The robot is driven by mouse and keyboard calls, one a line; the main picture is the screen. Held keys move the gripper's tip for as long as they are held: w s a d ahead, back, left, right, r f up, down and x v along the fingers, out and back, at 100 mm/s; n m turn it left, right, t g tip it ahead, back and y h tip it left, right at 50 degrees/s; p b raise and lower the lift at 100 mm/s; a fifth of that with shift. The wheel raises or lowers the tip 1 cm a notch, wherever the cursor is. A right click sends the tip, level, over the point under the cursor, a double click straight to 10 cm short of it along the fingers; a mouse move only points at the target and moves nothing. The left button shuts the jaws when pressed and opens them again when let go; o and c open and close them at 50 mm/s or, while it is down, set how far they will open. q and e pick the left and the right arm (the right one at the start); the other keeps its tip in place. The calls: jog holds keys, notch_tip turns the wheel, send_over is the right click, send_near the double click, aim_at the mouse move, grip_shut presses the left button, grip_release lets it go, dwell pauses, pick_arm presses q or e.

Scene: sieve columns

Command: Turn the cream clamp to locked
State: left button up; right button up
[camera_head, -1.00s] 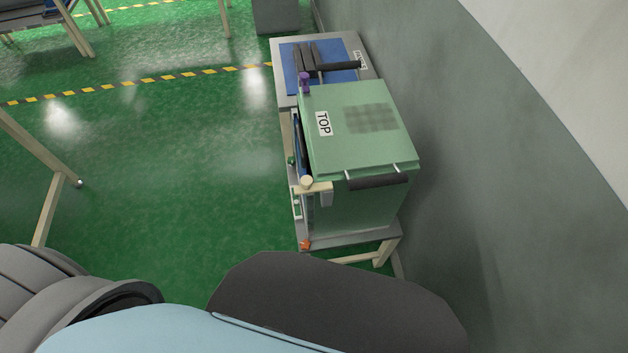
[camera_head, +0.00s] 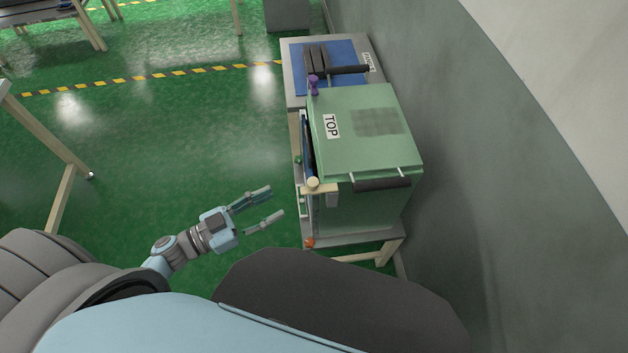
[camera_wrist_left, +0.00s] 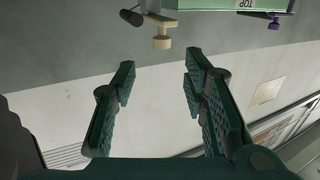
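The cream clamp (camera_head: 313,184) is a round knob on a cream bar, at the near front corner of the green box (camera_head: 350,150) marked TOP. In the left wrist view the cream clamp (camera_wrist_left: 162,41) hangs near the top, beyond the fingers. My left gripper (camera_head: 276,202) is open and empty, to the left of the clamp and apart from it. In the left wrist view its two fingers (camera_wrist_left: 160,70) are spread with nothing between them. My right gripper is not in view.
A purple knob (camera_head: 313,84) sits at the box's far corner. A black handle (camera_head: 382,184) is on its near side. An orange part (camera_head: 309,243) is at the grey table's near corner. A wall (camera_head: 470,190) stands close on the right; green floor (camera_head: 180,150) lies open left.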

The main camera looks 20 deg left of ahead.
aim_at(313, 181)
pick_arm(q)
jog(key=x, duration=1.2)
jog(key=shift+w, duration=0.15)
jog(key=shift+a, duration=0.1)
grip_shut()
